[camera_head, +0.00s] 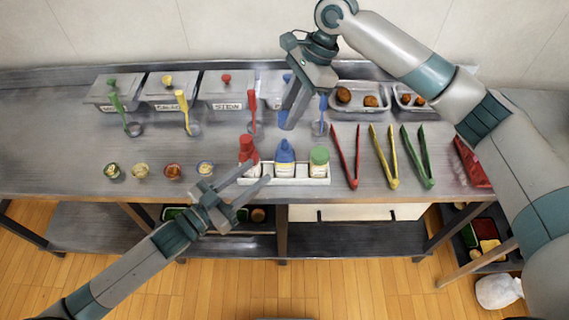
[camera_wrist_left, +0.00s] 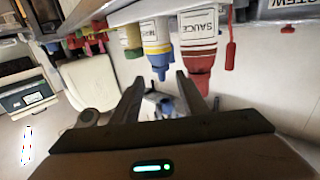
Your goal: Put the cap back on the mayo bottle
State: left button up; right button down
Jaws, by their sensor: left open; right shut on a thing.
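The mayo bottle (camera_head: 285,167), white with a blue nozzle top, stands upright in the middle of a white rack (camera_head: 320,181). It shows upside down in the left wrist view (camera_wrist_left: 157,45), its label partly legible. My left gripper (camera_head: 260,174) is open and empty in front of the rack, its fingers pointing towards the red and blue bottles. My right gripper (camera_head: 288,122) is shut above and behind the mayo bottle. A little blue shows at its fingertips, which fits a small blue cap (camera_head: 283,117), mostly hidden by the fingers.
A red-topped sauce bottle (camera_head: 247,150) and a green-topped bottle (camera_head: 319,160) flank the mayo bottle closely. Red, yellow and green tongs (camera_head: 383,157) lie to the right. Several small cups (camera_head: 173,172) stand to the left. Ladles and lidded containers (camera_head: 227,88) line the back.

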pick_arm(q)
jog(key=x, duration=1.1)
jog(key=shift+w+d+f, duration=0.1)
jog(key=shift+w+d, duration=0.1)
jog(key=shift+d, duration=0.05)
jog(key=shift+c, duration=0.2)
grip_shut()
pick_arm(e)
send_over(288, 146)
jog(key=shift+w+f, duration=0.2)
jog(key=shift+f, duration=1.05)
jog(key=shift+w+f, duration=0.15)
jog(key=shift+f, duration=1.05)
